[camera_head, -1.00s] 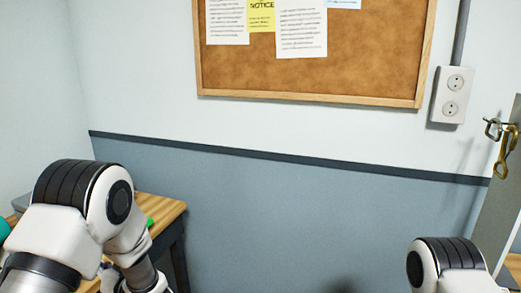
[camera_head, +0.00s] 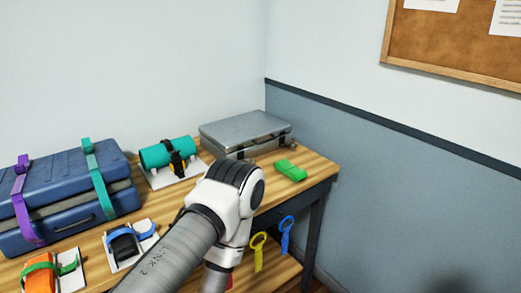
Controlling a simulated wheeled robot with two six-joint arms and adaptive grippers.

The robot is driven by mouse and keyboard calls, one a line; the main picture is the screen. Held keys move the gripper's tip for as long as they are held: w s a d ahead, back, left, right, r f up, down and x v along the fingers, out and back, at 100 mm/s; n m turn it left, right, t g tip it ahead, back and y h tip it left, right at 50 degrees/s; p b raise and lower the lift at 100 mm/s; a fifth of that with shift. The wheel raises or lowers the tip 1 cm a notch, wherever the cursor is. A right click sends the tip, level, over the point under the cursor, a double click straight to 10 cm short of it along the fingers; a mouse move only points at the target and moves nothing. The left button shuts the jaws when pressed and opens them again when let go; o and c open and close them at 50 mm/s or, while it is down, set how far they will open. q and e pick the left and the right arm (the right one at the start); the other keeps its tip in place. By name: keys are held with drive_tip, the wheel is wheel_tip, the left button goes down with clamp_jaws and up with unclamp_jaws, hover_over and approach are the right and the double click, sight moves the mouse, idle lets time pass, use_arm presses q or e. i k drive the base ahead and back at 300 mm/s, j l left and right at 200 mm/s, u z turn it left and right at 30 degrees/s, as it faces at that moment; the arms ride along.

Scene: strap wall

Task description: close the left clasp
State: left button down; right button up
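A closed silver case (camera_head: 235,128) lies on the wooden table in the far corner. A dark handle (camera_head: 265,138) runs along its front edge, and a small dark fitting (camera_head: 292,144) shows at its right front. I cannot tell whether this is a clasp or how it stands. My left arm covers the area in front of the case's left end, so any clasp there is hard to make out. Only links of my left arm are visible; its gripper is not in view. My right arm and gripper are not in view.
A blue suitcase (camera_head: 62,185) with purple and teal straps stands at left. A teal roll (camera_head: 170,152), blue strap piece (camera_head: 130,240) and orange strap piece (camera_head: 40,277) rest on white boards. A green block (camera_head: 290,170) lies before the case. Yellow (camera_head: 258,250) and blue (camera_head: 286,232) loops hang below.

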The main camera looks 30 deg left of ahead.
sight(249, 161)
drive_tip(key=u, duration=0.95)
drive_tip(key=i+l+z, duration=0.1)
drive_tip(key=l, duration=0.15)
drive_tip(key=i+l+z, duration=0.15)
drive_tip(key=k+l, duration=0.05)
drive_tip(key=l, duration=0.05)
